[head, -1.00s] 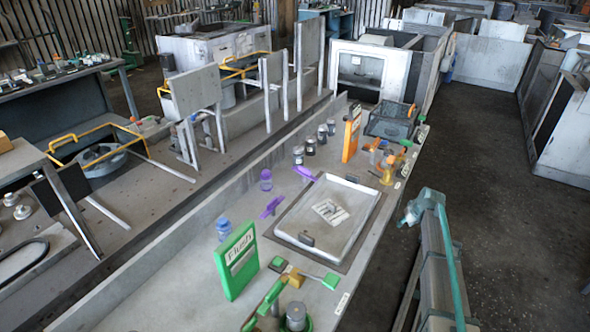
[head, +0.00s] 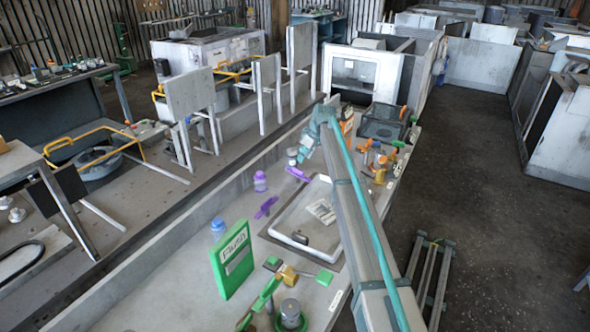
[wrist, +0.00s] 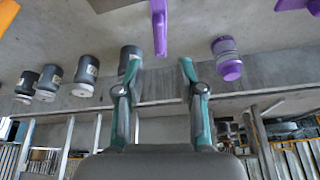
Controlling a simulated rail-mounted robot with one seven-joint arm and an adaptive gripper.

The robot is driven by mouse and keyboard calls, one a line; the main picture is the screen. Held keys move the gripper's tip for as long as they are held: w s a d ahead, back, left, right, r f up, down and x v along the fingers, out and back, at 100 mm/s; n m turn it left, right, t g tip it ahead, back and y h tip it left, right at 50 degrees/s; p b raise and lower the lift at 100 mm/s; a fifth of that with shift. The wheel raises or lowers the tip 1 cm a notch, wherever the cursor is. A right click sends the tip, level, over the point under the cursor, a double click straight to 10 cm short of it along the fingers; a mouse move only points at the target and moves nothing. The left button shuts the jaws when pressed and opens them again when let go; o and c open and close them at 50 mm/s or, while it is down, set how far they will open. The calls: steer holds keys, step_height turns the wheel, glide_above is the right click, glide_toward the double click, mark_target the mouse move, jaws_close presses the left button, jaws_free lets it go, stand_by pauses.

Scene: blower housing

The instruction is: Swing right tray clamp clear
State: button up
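The white-rimmed tray (head: 292,242) lies on the bench in the head view, partly hidden by my arm. Two purple clamps are at its left side: a far clamp (head: 298,174) and a near clamp (head: 266,207). In the wrist view one purple clamp (wrist: 160,28) hangs down from the top edge, in line with the gap between my fingers. Part of another purple piece (wrist: 290,4) shows at the top right. My gripper (wrist: 160,65) is open, with nothing between its fingers. The clamp appears beyond the fingertips; contact is not visible.
Several dark jars (wrist: 88,70) stand left of the fingers in the wrist view, one close to the left fingertip. A purple bottle (wrist: 227,58) stands to the right. A green panel (head: 234,260) and an orange panel (head: 347,122) stand on the bench.

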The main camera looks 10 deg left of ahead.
mark_target(298, 176)
steer(key=p+x, duration=0.2)
steer(key=x, duration=0.7)
steer(key=shift+w, duration=0.1)
jaws_close()
